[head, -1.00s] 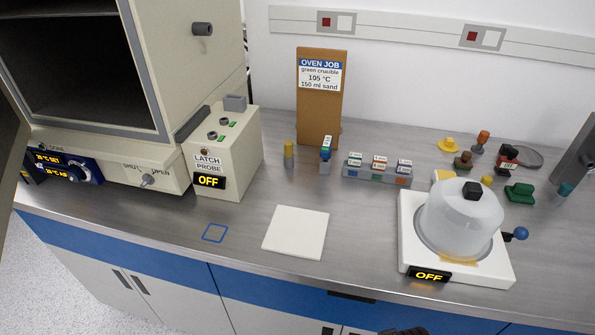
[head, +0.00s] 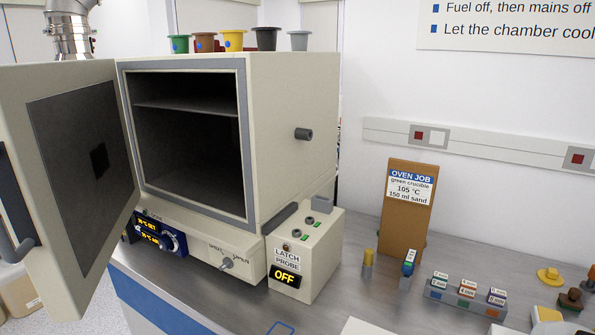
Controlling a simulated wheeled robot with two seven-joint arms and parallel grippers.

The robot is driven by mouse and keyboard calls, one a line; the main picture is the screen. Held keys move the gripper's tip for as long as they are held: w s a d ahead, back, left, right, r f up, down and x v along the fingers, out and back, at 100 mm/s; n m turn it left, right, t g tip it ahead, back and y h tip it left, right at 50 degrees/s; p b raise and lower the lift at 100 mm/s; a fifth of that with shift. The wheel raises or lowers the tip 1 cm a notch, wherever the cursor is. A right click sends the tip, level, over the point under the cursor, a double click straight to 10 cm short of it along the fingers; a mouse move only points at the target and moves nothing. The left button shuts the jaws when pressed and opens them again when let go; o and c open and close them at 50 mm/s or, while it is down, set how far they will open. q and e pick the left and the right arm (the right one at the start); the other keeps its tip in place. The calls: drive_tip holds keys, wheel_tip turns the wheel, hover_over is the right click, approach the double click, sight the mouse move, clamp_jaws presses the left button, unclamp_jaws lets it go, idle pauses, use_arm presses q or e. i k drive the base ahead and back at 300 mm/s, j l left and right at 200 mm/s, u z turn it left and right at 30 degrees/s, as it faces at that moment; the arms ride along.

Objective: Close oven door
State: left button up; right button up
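The oven (head: 290,110) stands on the bench with its dark chamber (head: 190,135) exposed and a shelf inside; no crucible shows in it. The oven door (head: 70,170) is wide open, swung out to the left and toward me. Its dark inner panel faces the chamber. A grey handle (head: 15,205) shows at the door's left edge. Below the chamber are a blue control panel (head: 160,236) and a shut/open knob (head: 227,263). Neither of my grippers is in view.
The latch probe box (head: 305,255) reading OFF stands against the oven's right side. Several coloured crucibles (head: 233,40) stand on top of the oven. An oven job board (head: 405,215) and a small block rack (head: 465,297) are on the bench to the right.

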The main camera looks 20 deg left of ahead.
sight(69, 191)
drive_tip(key=k+j+u, duration=0.2)
drive_tip(key=j, duration=0.6)
drive_tip(key=k+j+u, duration=0.15)
drive_tip(key=j, duration=0.7)
drive_tip(key=j+u, duration=0.2)
drive_tip(key=j, duration=0.65)
